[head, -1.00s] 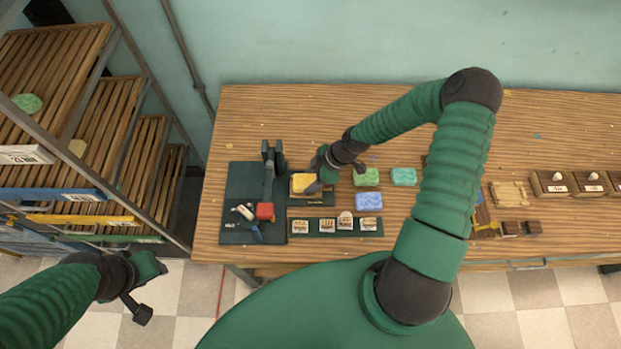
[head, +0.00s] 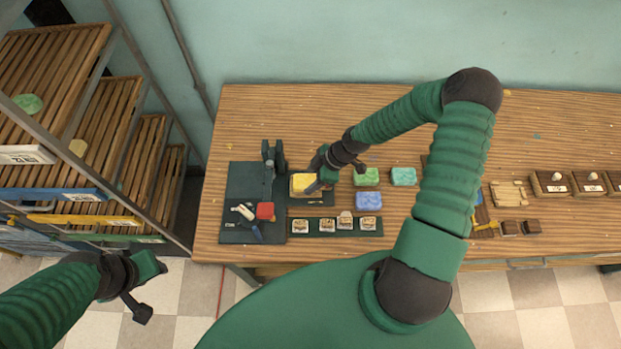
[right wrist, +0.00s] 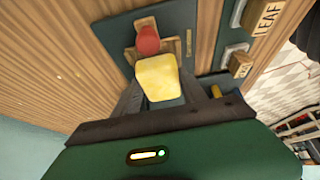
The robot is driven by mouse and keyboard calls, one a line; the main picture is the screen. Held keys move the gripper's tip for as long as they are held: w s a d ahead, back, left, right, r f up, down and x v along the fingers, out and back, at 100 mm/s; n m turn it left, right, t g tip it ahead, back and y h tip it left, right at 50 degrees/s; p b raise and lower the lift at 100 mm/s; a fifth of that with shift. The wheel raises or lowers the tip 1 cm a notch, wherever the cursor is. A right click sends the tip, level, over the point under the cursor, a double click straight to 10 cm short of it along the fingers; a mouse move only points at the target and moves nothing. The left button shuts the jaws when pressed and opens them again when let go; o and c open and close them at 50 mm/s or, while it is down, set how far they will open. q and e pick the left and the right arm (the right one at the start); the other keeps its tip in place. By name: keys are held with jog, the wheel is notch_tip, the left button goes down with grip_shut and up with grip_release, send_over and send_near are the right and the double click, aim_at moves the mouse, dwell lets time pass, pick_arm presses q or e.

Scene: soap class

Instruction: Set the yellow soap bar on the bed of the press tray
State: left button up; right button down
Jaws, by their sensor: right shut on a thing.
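The yellow soap bar (head: 302,182) is at the right side of the lever press (head: 268,170), over a small pale-edged tray on a dark plate (head: 322,199). My right gripper (head: 314,186) is shut on the bar. In the right wrist view the yellow bar (right wrist: 157,77) sits between the fingers (right wrist: 160,98), with the press's red knob (right wrist: 147,40) just beyond it. The bar hides most of the tray, and I cannot tell whether it touches the bed. My left gripper (head: 142,285) is away from the table at lower left, and its jaw opening is unclear.
Green (head: 366,177), teal (head: 403,176) and blue (head: 368,200) soap bars lie right of the tray. A dark strip (head: 293,226) with several stamps is in front. A slatted rack (head: 110,120) stands at left. Small wooden boxes (head: 553,183) are at far right.

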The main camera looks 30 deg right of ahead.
jog(key=shift+f+b, duration=0.35)
jog(key=shift+f, duration=0.25)
dwell(0.3)
jog(key=c, duration=0.6)
grip_release()
jog(key=shift+o, duration=0.2)
jog(key=o, duration=0.4)
notch_tip(320, 180, up, 6)
jog(key=p, duration=0.5)
jog(key=shift+r, duration=0.1)
